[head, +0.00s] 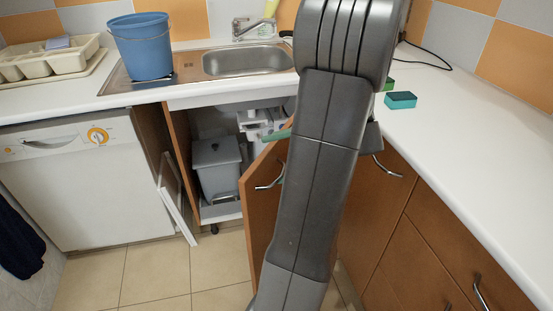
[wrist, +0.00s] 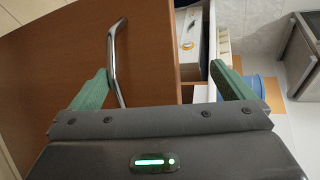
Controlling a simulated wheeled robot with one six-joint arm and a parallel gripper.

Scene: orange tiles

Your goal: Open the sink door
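The sink door (head: 262,205) is a brown wooden panel with a curved metal handle (head: 270,185). It stands swung out from the cabinet under the sink, leaving the inside showing. My gripper is open in the wrist view (wrist: 160,68). Its green fingers are spread wide, with the door (wrist: 60,60) and its free edge between them. The left finger is beside the handle (wrist: 118,60); I cannot tell whether they touch. The right finger is past the door's edge, on the cabinet's inner side. In the head view my arm hides part of the door and most of the gripper.
A grey bin (head: 217,168) stands inside the cabinet. A white-edged panel (head: 176,205) juts out at the opening's left, beside the white dishwasher (head: 85,185). Brown drawers (head: 440,255) line the right. A blue bucket (head: 145,48) stands by the sink basin (head: 245,62). Tiled floor in front is clear.

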